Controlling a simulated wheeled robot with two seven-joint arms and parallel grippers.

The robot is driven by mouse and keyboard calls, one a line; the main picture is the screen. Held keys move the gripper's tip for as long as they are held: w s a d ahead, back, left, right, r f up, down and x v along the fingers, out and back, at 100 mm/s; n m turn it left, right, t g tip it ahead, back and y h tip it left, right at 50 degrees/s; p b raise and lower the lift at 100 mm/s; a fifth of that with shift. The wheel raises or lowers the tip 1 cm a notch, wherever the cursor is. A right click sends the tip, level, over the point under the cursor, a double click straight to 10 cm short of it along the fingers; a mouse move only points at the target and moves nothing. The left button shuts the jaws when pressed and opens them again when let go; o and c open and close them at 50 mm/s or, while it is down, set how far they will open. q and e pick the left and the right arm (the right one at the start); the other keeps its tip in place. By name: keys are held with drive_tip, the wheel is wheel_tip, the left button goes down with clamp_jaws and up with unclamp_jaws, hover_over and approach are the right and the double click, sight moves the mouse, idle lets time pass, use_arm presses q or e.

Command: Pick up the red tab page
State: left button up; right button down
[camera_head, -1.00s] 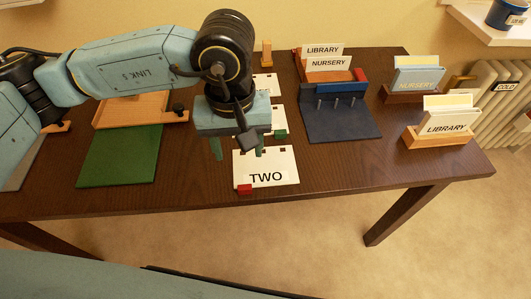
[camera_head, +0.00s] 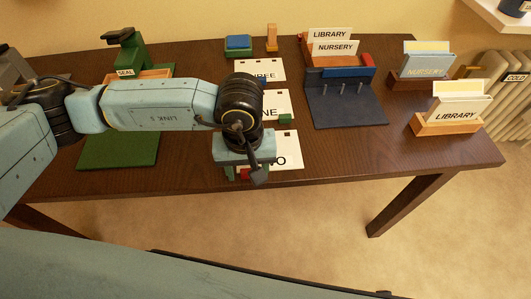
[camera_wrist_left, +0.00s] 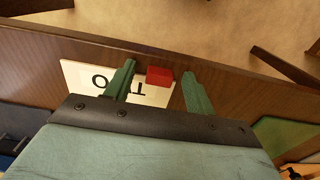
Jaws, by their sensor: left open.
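The red tab page is a white sheet marked TWO (camera_head: 287,164) with a red tab (camera_head: 243,174) at its near left corner. It lies on the dark desk near the front edge. My left gripper (camera_head: 254,172) is over the page's left part and hides much of it. In the left wrist view the page (camera_wrist_left: 92,78) is upside down, and the red tab (camera_wrist_left: 159,75) shows between the two green fingers of the open gripper (camera_wrist_left: 158,84). Nothing is held. I cannot tell the exact height of the fingertips over the desk. My right gripper is not in view.
Page ONE (camera_head: 278,104) and page THREE (camera_head: 262,71) lie behind it. A green mat (camera_head: 115,150) and a SEAL stamp (camera_head: 126,55) are left.

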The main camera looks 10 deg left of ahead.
use_arm(q)
drive_tip(key=c, duration=1.1)
drive_tip(key=shift+o, duration=0.2)
drive_tip(key=shift+r, duration=0.1)
